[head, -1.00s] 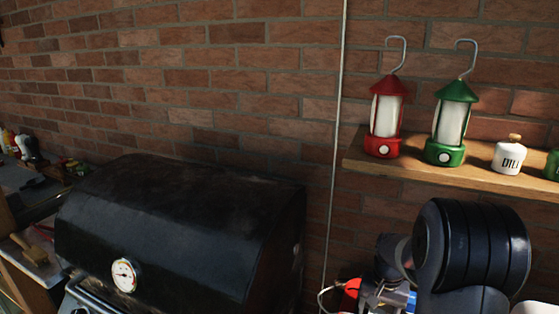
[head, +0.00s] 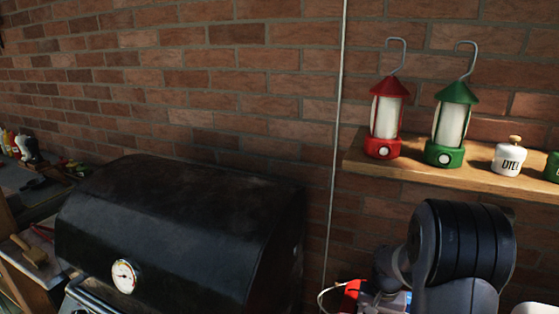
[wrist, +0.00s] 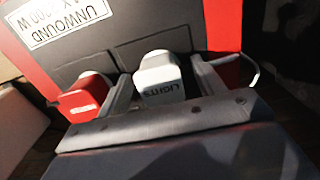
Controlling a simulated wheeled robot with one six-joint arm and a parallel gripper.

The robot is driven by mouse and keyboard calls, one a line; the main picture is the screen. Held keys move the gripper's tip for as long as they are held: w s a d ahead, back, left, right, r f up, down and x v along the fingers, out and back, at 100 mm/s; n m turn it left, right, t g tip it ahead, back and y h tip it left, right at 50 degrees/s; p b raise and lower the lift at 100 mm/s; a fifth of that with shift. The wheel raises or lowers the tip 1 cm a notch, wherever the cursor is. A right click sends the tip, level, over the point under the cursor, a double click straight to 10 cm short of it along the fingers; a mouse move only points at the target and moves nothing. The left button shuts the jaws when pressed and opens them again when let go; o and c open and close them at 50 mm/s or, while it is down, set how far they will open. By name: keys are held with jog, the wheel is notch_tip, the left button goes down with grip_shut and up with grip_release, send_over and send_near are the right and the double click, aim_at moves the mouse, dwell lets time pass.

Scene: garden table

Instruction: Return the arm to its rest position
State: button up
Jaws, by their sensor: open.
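In the wrist view, my gripper (wrist: 160,72) is open, with its two grey fingers on either side of a white plug (wrist: 157,80) labelled LIGHTS. I cannot tell whether either finger touches it. The plug sits against a dark panel with a red rim (wrist: 225,20). A red plug (wrist: 86,98) is just left of the left finger, and another red piece (wrist: 226,72) is partly hidden by the right finger. In the head view, my arm is at the lower right and my gripper is out of sight.
A black grill (head: 180,225) fills the lower left of the head view. A wooden shelf (head: 385,170) carries a red lantern (head: 386,115), a green lantern (head: 449,120) and a white pot (head: 509,158), above my arm. A brick wall (head: 220,90) stands behind.

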notch_tip(320, 180, up, 7)
jog(key=p, duration=0.4)
jog(key=shift+w+r, duration=0.1)
jog(key=shift+r, duration=0.05)
